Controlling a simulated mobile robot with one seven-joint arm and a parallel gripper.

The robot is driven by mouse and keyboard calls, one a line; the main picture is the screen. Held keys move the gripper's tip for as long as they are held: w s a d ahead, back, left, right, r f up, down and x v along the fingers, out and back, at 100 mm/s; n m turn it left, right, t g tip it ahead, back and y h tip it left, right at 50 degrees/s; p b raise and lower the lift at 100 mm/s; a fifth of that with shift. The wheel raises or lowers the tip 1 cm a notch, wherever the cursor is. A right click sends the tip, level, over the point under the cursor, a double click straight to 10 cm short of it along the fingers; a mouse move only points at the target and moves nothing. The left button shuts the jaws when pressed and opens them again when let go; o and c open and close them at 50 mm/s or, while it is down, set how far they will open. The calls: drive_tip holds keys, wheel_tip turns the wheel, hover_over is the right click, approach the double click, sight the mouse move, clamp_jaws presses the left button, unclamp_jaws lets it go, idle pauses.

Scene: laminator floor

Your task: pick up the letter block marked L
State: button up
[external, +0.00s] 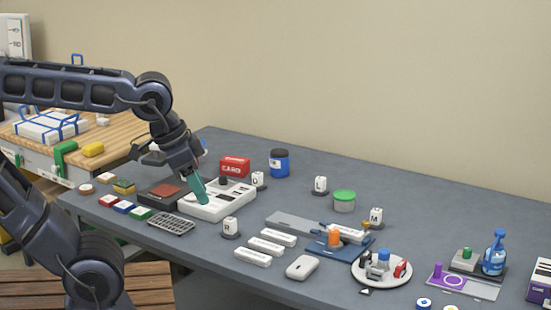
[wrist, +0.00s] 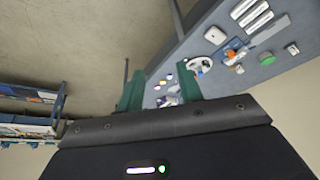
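The letter block marked L (external: 320,184) is a small white cube on a dark round base. It stands upright on the grey table, behind and left of a green-lidded tub (external: 344,200). My gripper (external: 200,191) hangs to the left of the block, over a white device (external: 217,200), well apart from the block. In the wrist view the two green fingers of my gripper (wrist: 160,92) are spread with nothing between them. I cannot pick out the L marking in the wrist view.
Similar blocks marked D (external: 258,179), M (external: 376,216) and R (external: 230,226) stand nearby. A red card box (external: 235,166) and a blue jar (external: 279,162) stand toward the back. A round plate (external: 370,284) holds small items. The table behind the L block is clear.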

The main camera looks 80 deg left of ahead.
drive_tip(key=o, duration=0.4)
drive_tip(key=shift+c, duration=0.2)
drive_tip(key=shift+w, duration=0.1)
